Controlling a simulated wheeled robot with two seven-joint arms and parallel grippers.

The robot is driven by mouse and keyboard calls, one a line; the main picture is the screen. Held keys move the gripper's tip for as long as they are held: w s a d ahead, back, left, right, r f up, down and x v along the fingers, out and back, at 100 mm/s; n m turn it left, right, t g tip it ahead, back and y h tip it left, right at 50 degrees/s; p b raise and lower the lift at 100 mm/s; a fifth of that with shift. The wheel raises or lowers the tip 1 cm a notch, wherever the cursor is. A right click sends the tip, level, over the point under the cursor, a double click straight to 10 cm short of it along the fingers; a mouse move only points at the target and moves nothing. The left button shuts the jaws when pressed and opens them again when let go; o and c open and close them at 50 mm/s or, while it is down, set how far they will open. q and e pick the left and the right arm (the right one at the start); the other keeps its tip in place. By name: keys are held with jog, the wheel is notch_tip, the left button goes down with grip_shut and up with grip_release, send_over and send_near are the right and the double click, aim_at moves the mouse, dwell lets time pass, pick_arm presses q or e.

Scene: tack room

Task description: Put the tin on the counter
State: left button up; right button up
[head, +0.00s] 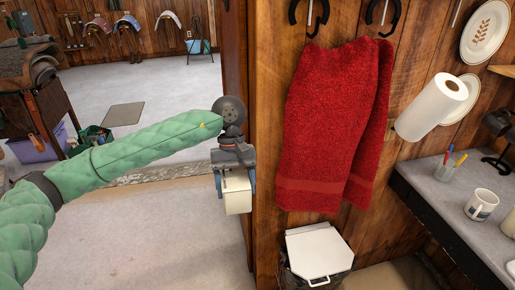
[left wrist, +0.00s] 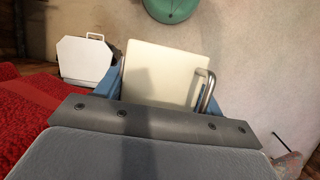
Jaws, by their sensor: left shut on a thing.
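My left gripper (head: 235,180) is shut on a cream, box-shaped tin (head: 238,200), which hangs in the air below the wrist, left of the wooden wall post. In the left wrist view the tin (left wrist: 160,72) shows a flat cream face and a bent metal handle or clasp on its right. The blue fingers are on either side of it. The counter (head: 425,185) is grey and runs along the wall at the right, well apart from the tin. My right gripper is not in view.
A red towel (head: 325,120) hangs on the wall between the tin and the counter. A white-lidded bin (head: 318,252) stands below it. A paper roll (head: 432,105) sticks out above. The counter's front part is clear.

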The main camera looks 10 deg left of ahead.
pick_arm(q)
jog(key=a+f+m, duration=0.1)
jog(key=a+f, duration=0.3)
jog(key=f, duration=0.4)
jog(key=a+f+m+y, duration=0.1)
jog(key=a+f+m, duration=0.1)
jog(key=f, duration=0.6)
jog(key=shift+w+a+f+m, duration=0.2)
jog(key=shift+w+a+m, duration=0.15)
jog(key=shift+a, duration=0.5)
